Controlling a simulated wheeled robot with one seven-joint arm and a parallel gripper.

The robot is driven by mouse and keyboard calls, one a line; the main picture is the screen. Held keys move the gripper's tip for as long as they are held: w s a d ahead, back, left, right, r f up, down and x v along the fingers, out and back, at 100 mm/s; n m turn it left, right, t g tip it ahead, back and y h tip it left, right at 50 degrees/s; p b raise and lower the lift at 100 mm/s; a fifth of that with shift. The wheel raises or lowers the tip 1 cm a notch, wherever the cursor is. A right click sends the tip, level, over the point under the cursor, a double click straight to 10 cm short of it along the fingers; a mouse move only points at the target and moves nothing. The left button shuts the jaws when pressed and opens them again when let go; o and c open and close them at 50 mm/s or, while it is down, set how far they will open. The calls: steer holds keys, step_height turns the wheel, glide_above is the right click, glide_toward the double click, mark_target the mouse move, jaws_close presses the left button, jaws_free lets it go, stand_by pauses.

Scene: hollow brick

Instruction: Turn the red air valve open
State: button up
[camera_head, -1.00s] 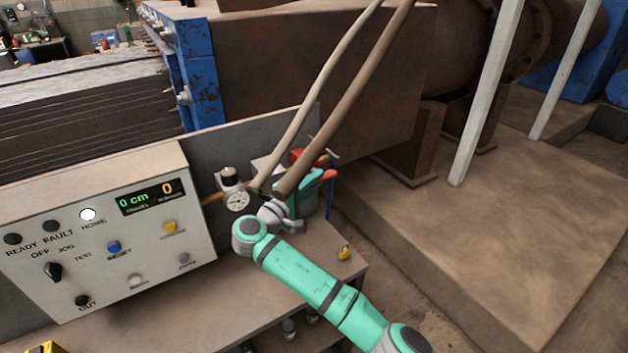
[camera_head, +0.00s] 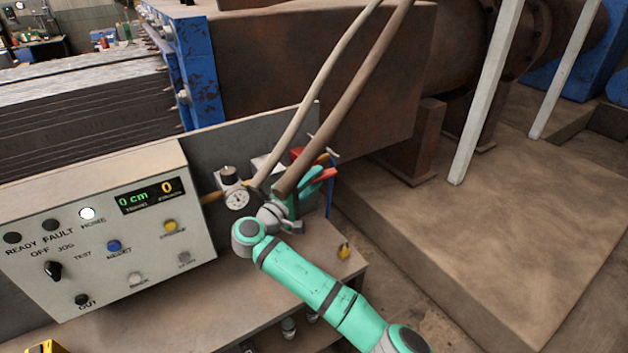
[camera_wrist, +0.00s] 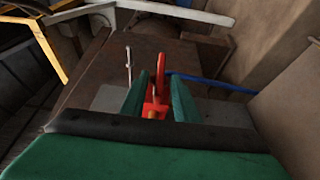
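The red air valve (camera_wrist: 157,100) shows in the wrist view as a narrow upright red lever on a red body, with a brass-coloured spot at its near end. In the head view its red part (camera_head: 325,174) shows at the panel's right end, partly hidden by my gripper. My gripper (camera_wrist: 159,97) has its two green fingers apart, one on each side of the lever, with gaps showing. In the head view my gripper (camera_head: 308,184) is at the valve; its wrist and the hoses hide part of it.
A control box (camera_head: 100,235) with buttons and a display stands at left. A pressure gauge (camera_head: 236,198) sits just left of my wrist. Two thick hoses (camera_head: 335,95) slant down close to my gripper. A blue pipe (camera_wrist: 215,84) runs right of the valve. A small yellow part (camera_head: 344,251) is on the bench edge.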

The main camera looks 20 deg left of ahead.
steer(key=v, duration=1)
steer(key=shift+s, duration=0.25)
